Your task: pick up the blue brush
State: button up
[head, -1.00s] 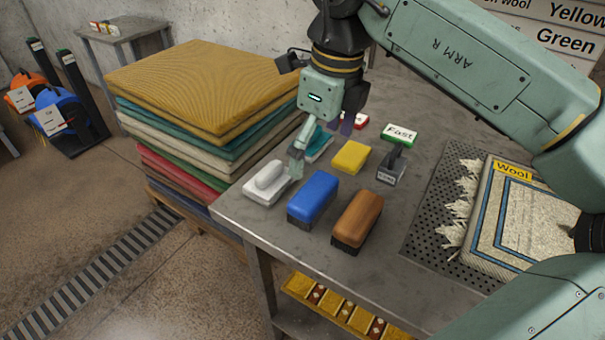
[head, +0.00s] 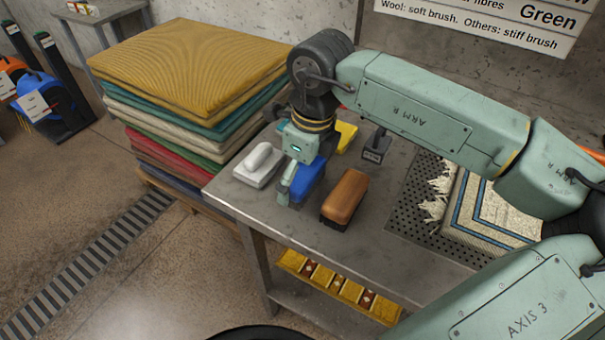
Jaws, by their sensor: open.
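The blue brush (head: 309,181) lies on the grey metal table, between a white block with a rounded grip (head: 259,165) and a brown brush (head: 344,197). My gripper (head: 290,190) is low at the blue brush, pointing down. One finger shows at the brush's left side, near its front end. The other finger is hidden, and the gripper body covers the brush's far part. The jaws are open. I cannot tell whether the visible finger touches the brush.
A yellow block (head: 346,137) and a small grey-black tool (head: 376,147) stand behind. A wool rug sample (head: 490,215) lies on a perforated mat at the right. A tall stack of folded rugs (head: 190,70) stands left of the table. The table's front strip is clear.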

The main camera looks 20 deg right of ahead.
aim_at(301, 173)
jog(key=shift+c, duration=0.2)
jog(key=c, duration=0.9)
jog(key=shift+r, duration=0.2)
jog(key=shift+r+b, duration=0.25)
jog(key=shift+b, duration=0.05)
jog(key=shift+s+a+r+b, duration=0.15)
jog(key=shift+r+b, duration=0.25)
jog(key=shift+r, duration=0.2)
jog(key=shift+s+a+r+b, duration=0.15)
jog(key=shift+r+b, duration=0.25)
jog(key=shift+r, duration=0.2)
jog(key=s+a+b, duration=0.1)
jog(key=s+a, duration=0.1)
jog(key=s, duration=0.2)
jog(key=s+a+r+b, duration=0.1)
jog(key=s+a, duration=0.2)
jog(key=s, duration=0.1)
jog(key=s+a+b, duration=0.2)
jog(key=s+a, duration=0.1)
jog(key=s, duration=0.1)
jog(key=shift+s+a+r, duration=0.25)
jog(key=shift+s+r, duration=0.1)
jog(key=shift+r, duration=0.05)
